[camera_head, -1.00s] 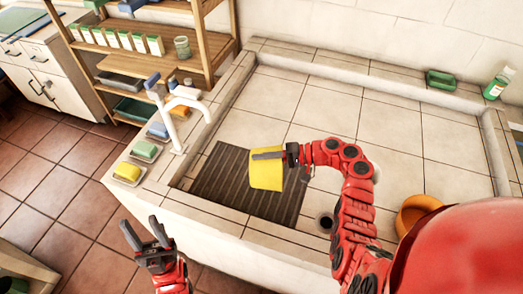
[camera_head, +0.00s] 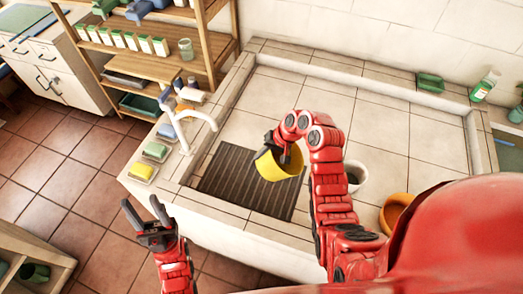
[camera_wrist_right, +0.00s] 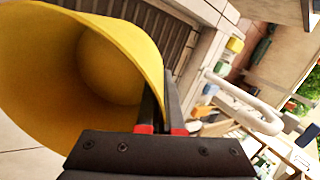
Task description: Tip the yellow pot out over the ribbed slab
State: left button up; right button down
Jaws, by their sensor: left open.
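The yellow pot (camera_head: 281,168) is held above the ribbed slab (camera_head: 226,183) in the head view, over the slab's right part. My right gripper (camera_head: 277,143) is shut on the pot's wall at the rim. In the right wrist view, the pot (camera_wrist_right: 45,65) shows its open mouth and a bare yellow inside, with the gripper fingers (camera_wrist_right: 162,105) on its wall. The ribbed slab (camera_wrist_right: 172,25) shows behind it there. My left gripper (camera_head: 147,222) is open and empty, in front of the basin's outer edge.
A white tap (camera_head: 190,120) rises at the slab's left. Sponges (camera_head: 150,160) lie on the left ledge. A white pot (camera_head: 356,174) and an orange pot (camera_head: 396,207) stand right of my right arm. The basin's far tiles are clear.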

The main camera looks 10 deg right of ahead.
jog(key=shift+w+r+h, duration=0.1)
jog(key=shift+r+h, duration=0.05)
jog(key=shift+h, duration=0.35)
jog(key=shift+w+a+r+g+h, duration=0.1)
jog(key=shift+r+g+h, duration=0.35)
jog(key=shift+h, duration=0.55)
jog(key=shift+s+h, duration=0.2)
jog(key=shift+h, duration=0.3)
jog(key=shift+w+r+g+h, duration=0.1)
jog(key=shift+r+g+h, duration=0.15)
jog(key=shift+r+h, duration=0.15)
jog(key=shift+r+h+p, duration=0.4)
jog(key=shift+h, duration=0.2)
jog(key=shift+f+g+h, duration=0.1)
jog(key=shift+g+h, duration=0.2)
jog(key=shift+r+h, duration=0.25)
jog(key=shift+h, duration=0.15)
